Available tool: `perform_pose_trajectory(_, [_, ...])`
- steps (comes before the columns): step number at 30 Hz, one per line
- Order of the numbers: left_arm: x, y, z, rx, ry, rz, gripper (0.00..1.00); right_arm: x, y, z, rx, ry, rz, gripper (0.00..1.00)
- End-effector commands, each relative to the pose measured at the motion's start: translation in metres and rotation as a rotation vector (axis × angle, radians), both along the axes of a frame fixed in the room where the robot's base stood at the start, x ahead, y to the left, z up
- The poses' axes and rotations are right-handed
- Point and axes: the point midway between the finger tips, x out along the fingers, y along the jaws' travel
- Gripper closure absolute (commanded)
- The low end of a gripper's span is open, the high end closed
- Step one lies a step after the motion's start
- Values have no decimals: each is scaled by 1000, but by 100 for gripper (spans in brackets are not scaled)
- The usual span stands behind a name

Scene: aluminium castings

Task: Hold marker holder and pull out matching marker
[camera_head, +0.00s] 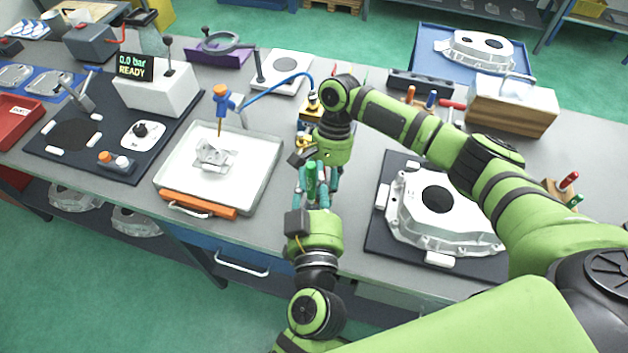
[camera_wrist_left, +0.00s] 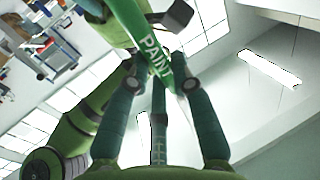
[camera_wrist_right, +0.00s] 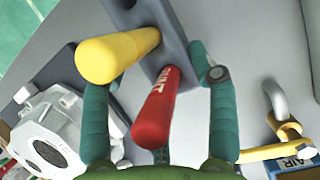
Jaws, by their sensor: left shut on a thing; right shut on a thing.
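A green marker (camera_head: 311,177) lettered PAINT stands between the fingers of my left gripper (camera_head: 313,187). The left wrist view shows the marker (camera_wrist_left: 150,45) with the fingertips shut on its sides. My right gripper (camera_wrist_right: 155,78) is shut on the dark grey marker holder (camera_wrist_right: 172,35), with a finger on either side. A yellow marker (camera_wrist_right: 118,55) and a red marker (camera_wrist_right: 157,105) stand in this holder. In the head view my right gripper (camera_head: 325,150) sits just behind the green marker and mostly hides the holder. The green marker's far end is out of view in the left wrist view.
A white tray (camera_head: 265,170) with a small casting (camera_head: 214,153) and an orange bar (camera_head: 198,203) lies left of my grippers. A large casting (camera_head: 400,215) on a dark mat lies to the right.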

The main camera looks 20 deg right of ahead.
Motion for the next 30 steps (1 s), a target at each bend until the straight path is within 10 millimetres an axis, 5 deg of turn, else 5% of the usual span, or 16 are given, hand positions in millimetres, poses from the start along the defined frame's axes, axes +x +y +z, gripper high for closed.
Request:
perform_pose_trajectory(1, [0, 0, 0, 0, 0, 0, 98, -1, 0, -1, -2, 3, 0, 33])
perform_pose_trajectory(3, [0, 0, 0, 0, 0, 0, 98, -1, 0, -1, -1, 2, 0, 13])
perform_pose_trajectory(16, [0, 0, 0, 1, 0, 0, 98, 2, -1, 6, 0, -1, 0, 13])
perform_pose_trajectory(30, [0, 0, 0, 1, 0, 0, 98, 31, -20, 88, 0, -1, -1, 13])
